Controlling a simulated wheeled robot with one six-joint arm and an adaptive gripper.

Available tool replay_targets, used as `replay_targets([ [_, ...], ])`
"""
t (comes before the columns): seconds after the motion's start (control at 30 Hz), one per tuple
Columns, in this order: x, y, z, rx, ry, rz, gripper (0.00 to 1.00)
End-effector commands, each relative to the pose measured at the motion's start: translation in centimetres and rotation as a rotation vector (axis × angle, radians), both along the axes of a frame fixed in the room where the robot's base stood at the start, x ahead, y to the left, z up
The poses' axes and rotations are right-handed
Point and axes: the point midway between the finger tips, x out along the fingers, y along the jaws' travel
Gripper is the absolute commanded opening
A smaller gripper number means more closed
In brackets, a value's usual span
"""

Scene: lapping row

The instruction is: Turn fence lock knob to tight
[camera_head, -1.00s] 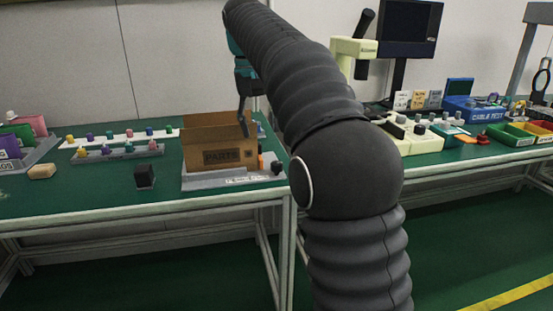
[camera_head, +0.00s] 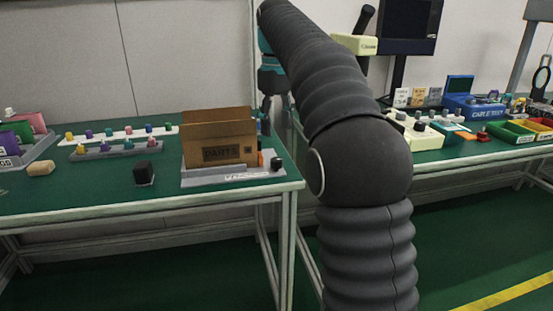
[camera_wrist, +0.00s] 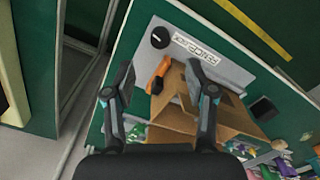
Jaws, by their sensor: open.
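The fence lock knob (camera_wrist: 160,38) is a round black knob with a light mark. It sits on a grey plate (camera_wrist: 228,62) with a white label that reads FENCE in part. In the head view the dark knob (camera_head: 276,163) is at the right end of the plate (camera_head: 215,181), near the table corner. My gripper (camera_wrist: 155,84) is open and empty in the wrist view, its fingers apart, with the knob beyond the fingertips. In the head view my gripper (camera_head: 266,112) is behind and above the plate's right end; its fingertips are hard to make out.
An open cardboard box marked PARTS (camera_head: 220,140) stands on the plate beside the knob. An orange piece (camera_wrist: 158,75) lies between box and knob. A black block (camera_head: 144,174) is left of the plate. A gap separates this table from the right one.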

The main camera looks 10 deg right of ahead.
Motion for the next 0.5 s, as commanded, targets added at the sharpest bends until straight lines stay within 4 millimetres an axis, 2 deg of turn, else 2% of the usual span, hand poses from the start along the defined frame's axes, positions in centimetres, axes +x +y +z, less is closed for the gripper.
replay_targets([
  [0.03, -0.1, 0.0, -1.4, 0.0, 0.002, 0.0, 0.56],
  [0.2, -0.1, 0.0, -4.5, 0.0, 0.002, 0.0, 0.56],
  [0.5, 0.0, 0.0, -8.2, 0.0, 0.0, -0.001, 0.56],
])
